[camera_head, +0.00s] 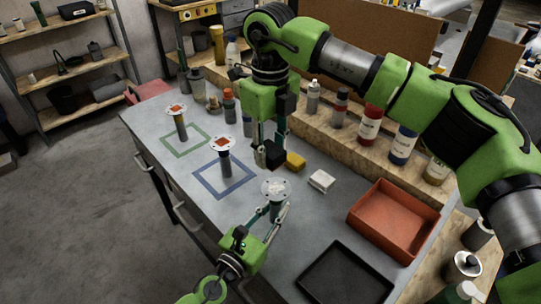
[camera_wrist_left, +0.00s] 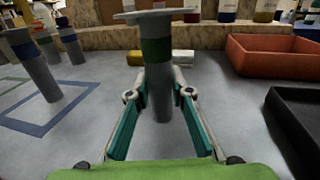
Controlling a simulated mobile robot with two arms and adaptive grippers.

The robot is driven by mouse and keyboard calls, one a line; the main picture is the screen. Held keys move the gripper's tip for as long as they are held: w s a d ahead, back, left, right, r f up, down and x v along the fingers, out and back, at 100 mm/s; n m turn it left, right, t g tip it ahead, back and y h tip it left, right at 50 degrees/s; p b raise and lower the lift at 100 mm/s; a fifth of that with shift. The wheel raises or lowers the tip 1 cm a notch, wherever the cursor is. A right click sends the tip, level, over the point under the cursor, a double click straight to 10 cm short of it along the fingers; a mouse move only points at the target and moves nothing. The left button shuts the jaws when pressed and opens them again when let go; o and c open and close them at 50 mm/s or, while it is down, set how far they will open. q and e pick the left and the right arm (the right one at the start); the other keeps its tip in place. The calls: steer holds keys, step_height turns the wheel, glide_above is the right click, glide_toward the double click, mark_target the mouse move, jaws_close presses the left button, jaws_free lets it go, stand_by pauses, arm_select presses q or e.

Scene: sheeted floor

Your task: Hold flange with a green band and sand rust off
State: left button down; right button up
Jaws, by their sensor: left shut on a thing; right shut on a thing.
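My left gripper (camera_head: 272,214) is shut on the stem of a grey flange (camera_head: 275,188) and holds it upright, disc up. In the left wrist view, a dark green band (camera_wrist_left: 155,50) circles the stem below the disc, above the fingers (camera_wrist_left: 160,95). The disc top looks grey in the head view. My right gripper (camera_head: 269,152) points down behind the held flange, shut on a small dark thing, hard to make out. One flange (camera_head: 226,160) with a rust-red top stands in the blue square; another (camera_head: 180,125) stands in the green square.
A yellow block (camera_head: 295,161) and a white block (camera_head: 321,181) lie right of my right gripper. A red tray (camera_head: 371,239) and a black tray (camera_head: 318,285) are at the right. Several bottles line the wooden ledge behind. Grey bench surface is free around the held flange.

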stand_by(0.4)
arm_select(q)
steer(key=c, duration=1.7)
jaws_free()
